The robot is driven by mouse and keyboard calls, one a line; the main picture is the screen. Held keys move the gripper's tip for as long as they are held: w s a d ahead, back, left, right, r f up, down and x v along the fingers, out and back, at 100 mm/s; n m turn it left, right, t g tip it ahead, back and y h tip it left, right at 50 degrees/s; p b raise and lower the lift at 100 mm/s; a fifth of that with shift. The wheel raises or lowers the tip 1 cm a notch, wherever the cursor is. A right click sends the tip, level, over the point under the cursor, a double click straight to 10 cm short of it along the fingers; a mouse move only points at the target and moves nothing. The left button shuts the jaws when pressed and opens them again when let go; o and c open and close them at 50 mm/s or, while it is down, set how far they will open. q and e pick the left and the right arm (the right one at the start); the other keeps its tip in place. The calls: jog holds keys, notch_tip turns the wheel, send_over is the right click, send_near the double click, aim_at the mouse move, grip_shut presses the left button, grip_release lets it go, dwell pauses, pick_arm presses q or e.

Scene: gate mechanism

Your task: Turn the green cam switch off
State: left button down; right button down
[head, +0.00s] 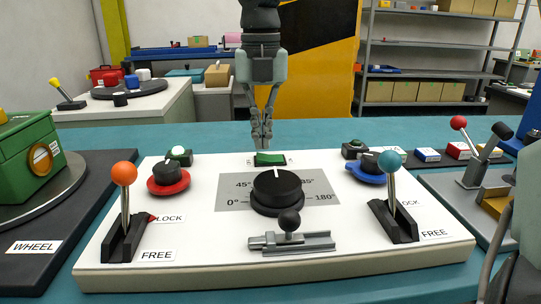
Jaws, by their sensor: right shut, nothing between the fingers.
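A small green switch (270,159) sits at the back middle of the white panel (135,217), behind the large black dial. Small marks flank it, too small to read; I cannot tell which position it is in. My right gripper (262,143) hangs pointing down from the top of the head view, its fingertips together and empty. My left gripper is not in view.
The black dial (278,190) stands in front of the switch. Levers with an orange ball (124,174) and a teal ball (390,160) rise at the panel's sides. Knobs on red (168,186) and blue bases flank it, and a slide bolt (291,242) is in front.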

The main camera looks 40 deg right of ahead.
aim_at(262, 156)
jog(key=shift+f+b, duration=0.9)
jog(key=shift+f, duration=0.2)
dwell(0.5)
jog(key=shift+r+p, duration=2.3)
jog(key=shift+r, duration=1.25)
